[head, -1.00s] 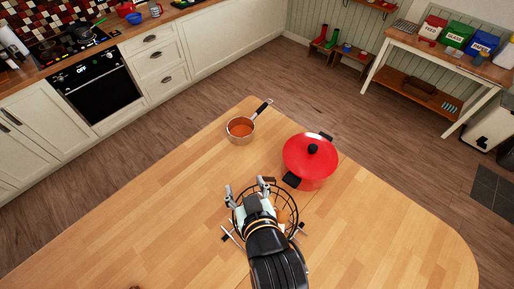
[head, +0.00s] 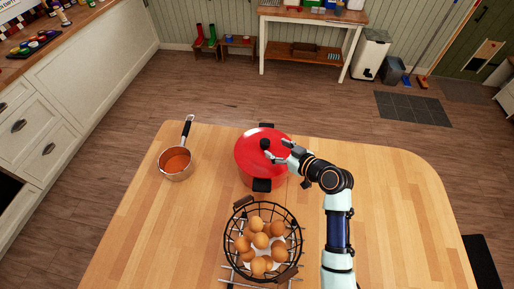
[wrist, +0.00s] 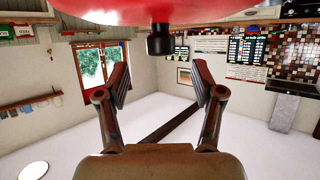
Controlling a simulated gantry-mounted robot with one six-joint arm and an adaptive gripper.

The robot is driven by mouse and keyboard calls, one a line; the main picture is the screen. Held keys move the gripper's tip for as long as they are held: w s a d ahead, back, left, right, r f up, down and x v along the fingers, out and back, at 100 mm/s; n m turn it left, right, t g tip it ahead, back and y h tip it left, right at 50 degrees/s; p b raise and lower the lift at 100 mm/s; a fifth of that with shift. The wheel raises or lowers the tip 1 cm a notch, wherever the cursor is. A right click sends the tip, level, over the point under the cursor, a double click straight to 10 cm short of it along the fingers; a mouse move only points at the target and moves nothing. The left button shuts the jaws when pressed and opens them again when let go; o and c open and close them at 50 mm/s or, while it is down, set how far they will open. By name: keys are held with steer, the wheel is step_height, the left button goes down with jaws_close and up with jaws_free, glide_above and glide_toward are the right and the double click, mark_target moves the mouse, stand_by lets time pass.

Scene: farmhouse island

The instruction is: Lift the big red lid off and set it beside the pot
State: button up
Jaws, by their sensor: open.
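The big red lid (head: 250,152) sits on the red pot (head: 243,178), with a black knob (head: 265,144) on its top. In the wrist view the lid's red underside or surface (wrist: 100,10) fills the top edge, and the knob (wrist: 160,42) hangs into view between and beyond my fingers. My gripper (head: 276,151) is open and empty, at the right of the knob and low over the lid. Its two spread fingers also show in the wrist view (wrist: 161,80). I cannot tell whether a finger touches the lid.
A wire basket (head: 228,235) of round brown items, perhaps eggs, stands in front of the pot. A saucepan (head: 176,175) with orange contents stands at the left. The wooden tabletop (head: 400,220) is clear to the right, beyond my arm.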

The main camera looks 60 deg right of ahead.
mark_target(268, 145)
steer(key=p+x, duration=0.1)
steer(key=x, duration=0.6)
steer(key=shift+f, duration=0.1)
jaws_close()
